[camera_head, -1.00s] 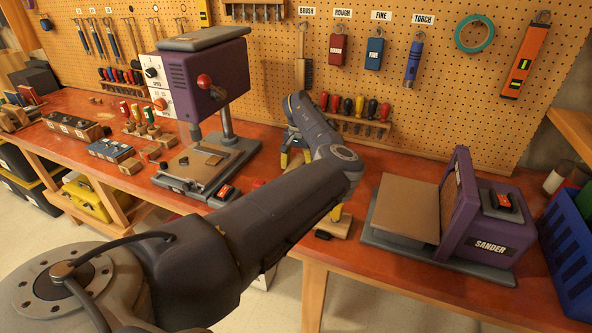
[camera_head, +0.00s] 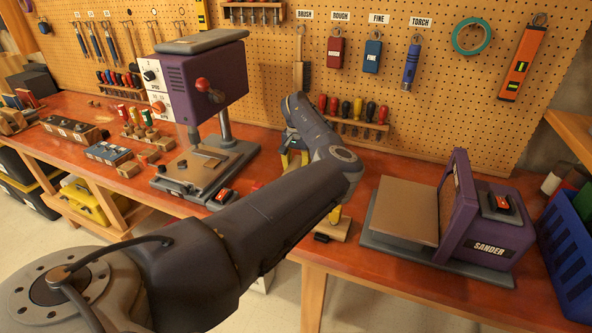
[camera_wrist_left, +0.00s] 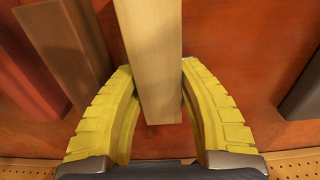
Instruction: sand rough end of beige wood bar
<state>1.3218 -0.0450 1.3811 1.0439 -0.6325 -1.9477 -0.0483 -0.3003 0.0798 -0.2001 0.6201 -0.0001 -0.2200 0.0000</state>
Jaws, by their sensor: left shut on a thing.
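In the left wrist view, a beige wood bar (camera_wrist_left: 153,50) runs from the top edge down between the yellow fingers of my left gripper (camera_wrist_left: 156,72). The gripper is shut on it. Its lower end shows between the fingers; its other end runs out of view. In the head view my left arm hides most of the gripper and the bar; only bits of yellow show beside the forearm. The purple sander (camera_head: 488,228) stands at the right of the bench, with a flat tan table (camera_head: 402,210) at its left. My right gripper is not in view.
In the wrist view, a brown bar (camera_wrist_left: 65,45) and a red bar (camera_wrist_left: 22,70) lie left of the held bar. A purple drill press (camera_head: 205,78) stands left of my arm. A blue crate (camera_head: 570,260) is right of the sander. The pegboard (camera_head: 440,110) closes the back.

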